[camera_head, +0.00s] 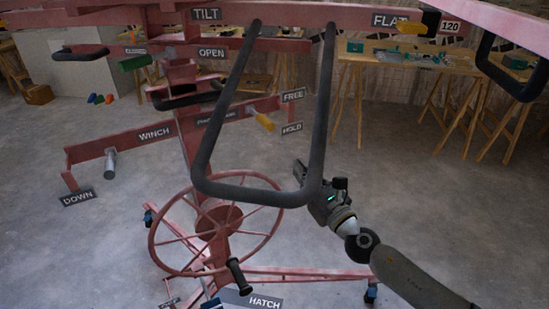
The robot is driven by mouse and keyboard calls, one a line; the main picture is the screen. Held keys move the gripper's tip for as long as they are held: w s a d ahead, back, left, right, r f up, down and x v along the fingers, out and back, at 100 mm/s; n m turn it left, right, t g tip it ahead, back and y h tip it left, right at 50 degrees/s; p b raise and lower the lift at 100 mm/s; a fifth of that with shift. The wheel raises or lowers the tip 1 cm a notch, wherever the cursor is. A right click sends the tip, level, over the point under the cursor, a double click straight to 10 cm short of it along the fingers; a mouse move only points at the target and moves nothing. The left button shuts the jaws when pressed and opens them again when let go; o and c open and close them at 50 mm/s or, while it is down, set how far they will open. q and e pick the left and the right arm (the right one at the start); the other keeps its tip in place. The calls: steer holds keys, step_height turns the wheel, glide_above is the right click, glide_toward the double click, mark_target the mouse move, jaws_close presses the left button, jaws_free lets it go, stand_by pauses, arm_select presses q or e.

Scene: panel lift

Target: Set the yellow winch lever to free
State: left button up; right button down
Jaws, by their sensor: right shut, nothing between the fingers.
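The yellow winch lever (265,121) sits on the pink frame at the middle of the head view. It slants down to the right, its tip nearer the HOLD label (292,128) than the FREE label (293,95). My right gripper (303,174) is shut and empty, below and to the right of the lever and clear of it in the picture. It overlaps the lower right corner of a black U-shaped bar (248,196); I cannot tell whether they touch. My left gripper is not in view.
The black bar hangs around the lever in the picture. A pink handwheel (217,220) stands below, and the WINCH crank (110,163) is at the left. Another yellow handle (412,28) is by FLAT. Workbenches (430,60) stand behind; the floor at right is open.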

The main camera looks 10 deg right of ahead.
mark_target(260, 117)
arm_select(q)
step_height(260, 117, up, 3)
steer(key=p, duration=0.3)
steer(key=shift+p, duration=0.35)
arm_select(e)
steer(key=w+a+r+n, duration=0.2)
steer(key=w+a+r, duration=0.2)
steer(key=w+a, duration=0.2)
steer(key=shift+w+r+y, duration=0.3)
steer(key=shift+w, duration=0.75)
arm_select(q)
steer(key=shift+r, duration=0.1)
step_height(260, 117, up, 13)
steer(key=p, duration=1.2)
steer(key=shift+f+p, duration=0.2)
steer(key=shift+p, duration=0.15)
arm_select(e)
steer(key=shift+g+h, duration=0.4)
steer(key=shift+g, duration=0.4)
steer(key=r, duration=0.5)
steer(key=shift+s+d+r, duration=0.1)
steer(key=shift+s+d, duration=0.05)
steer(key=shift+s, duration=0.05)
